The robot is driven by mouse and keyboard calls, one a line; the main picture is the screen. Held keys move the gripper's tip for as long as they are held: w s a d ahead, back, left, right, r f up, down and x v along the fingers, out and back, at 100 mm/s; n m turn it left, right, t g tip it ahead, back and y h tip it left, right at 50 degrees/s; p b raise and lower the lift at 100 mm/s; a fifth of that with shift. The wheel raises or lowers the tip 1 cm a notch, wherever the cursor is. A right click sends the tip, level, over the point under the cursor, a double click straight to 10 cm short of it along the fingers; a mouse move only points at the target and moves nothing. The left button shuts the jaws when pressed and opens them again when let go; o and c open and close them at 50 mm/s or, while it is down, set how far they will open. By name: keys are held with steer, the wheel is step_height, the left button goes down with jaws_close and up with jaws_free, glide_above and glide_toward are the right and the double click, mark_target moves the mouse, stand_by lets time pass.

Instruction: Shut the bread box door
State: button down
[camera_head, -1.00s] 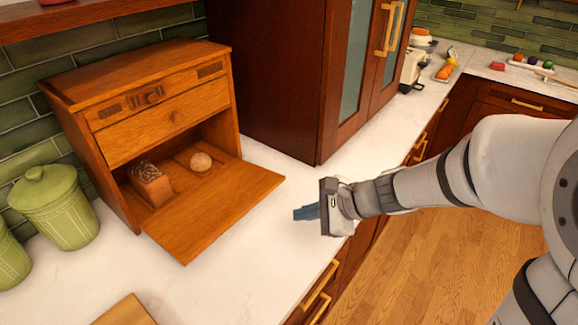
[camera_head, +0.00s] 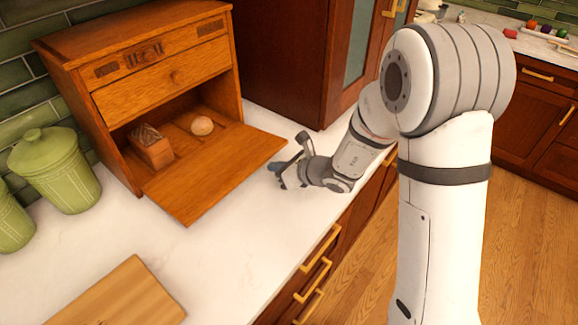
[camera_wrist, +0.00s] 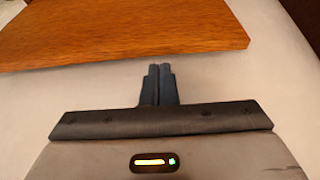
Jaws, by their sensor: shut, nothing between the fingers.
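The wooden bread box (camera_head: 150,100) stands at the left on the white counter. Its door (camera_head: 218,178) is folded down open, lying out toward the counter. Inside are a loaf of bread (camera_head: 151,150) and a round roll (camera_head: 202,125). My gripper (camera_head: 277,172) is low over the counter, just off the right corner of the door. In the wrist view the door (camera_wrist: 120,35) spans the top, and my gripper's fingers (camera_wrist: 158,70) are together and empty, pointing at the door's edge. They look apart from it; the exact gap is hard to tell.
A green canister (camera_head: 57,170) stands left of the bread box. A cutting board (camera_head: 120,297) lies on the front counter. A tall dark cabinet (camera_head: 280,60) rises behind my gripper. The counter before the door is clear.

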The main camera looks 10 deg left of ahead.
steer(key=shift+x, duration=1.1)
steer(key=shift+r, duration=0.1)
